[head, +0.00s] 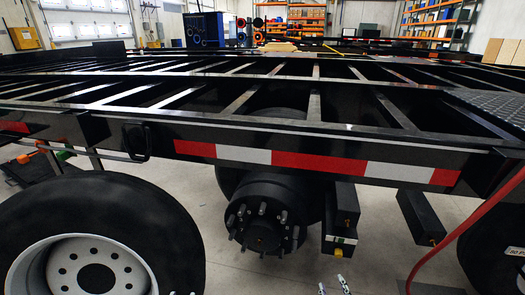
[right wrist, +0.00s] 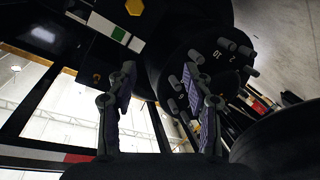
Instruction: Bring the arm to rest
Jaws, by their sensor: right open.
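My right gripper (head: 333,287) shows only by its fingertips at the bottom edge of the head view, right of centre. In the right wrist view its two fingers (right wrist: 158,82) stand apart with nothing between them. The wheel hub (right wrist: 215,65) with its studs lies beyond the fingers there, and it also shows in the head view (head: 262,232) under the trailer frame. Tiny tips of what seems to be my left gripper (head: 182,293) just show at the bottom edge; whether they are apart is too small to tell.
The black trailer frame (head: 400,148) with a red and white strip (head: 318,164) spans the view. A loose wheel (head: 150,215) stands at the left front, and another tyre (head: 480,255) at the right edge. A red hose (head: 440,245) curves at the right. Grey floor (head: 375,255) shows between.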

